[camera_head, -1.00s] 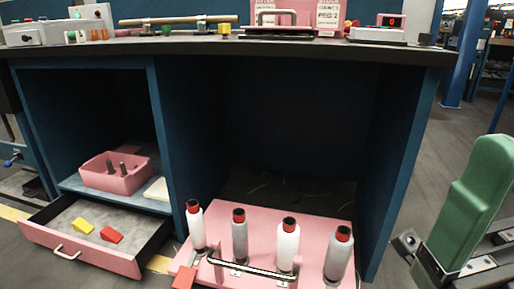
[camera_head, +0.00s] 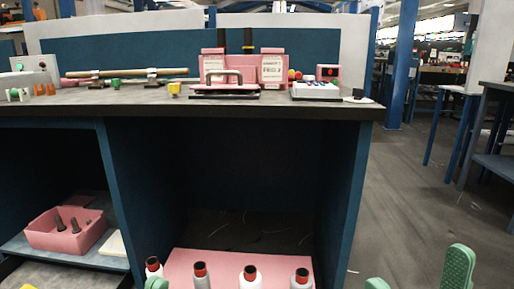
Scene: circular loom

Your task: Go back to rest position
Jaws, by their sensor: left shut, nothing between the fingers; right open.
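My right gripper (camera_head: 417,277) is at the bottom right, its two green fingertips wide apart with nothing between them. Only the green tip of my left gripper (camera_head: 157,284) shows at the bottom edge, in front of the bobbins; it is shut and empty. Several bobbins with red tops, such as the one at the right (camera_head: 301,280), stand in a row on a pink board (camera_head: 224,264) on the floor under the workbench. The lower parts of the bobbins, and the rest of both grippers, are cut off by the frame.
The dark-topped workbench (camera_head: 150,108) spans the view. On it stand a pink unit with a handle (camera_head: 273,66), a control box (camera_head: 316,91) and a wooden rod (camera_head: 130,72). A pink bin (camera_head: 50,235) sits on the left shelf. The floor at right is open.

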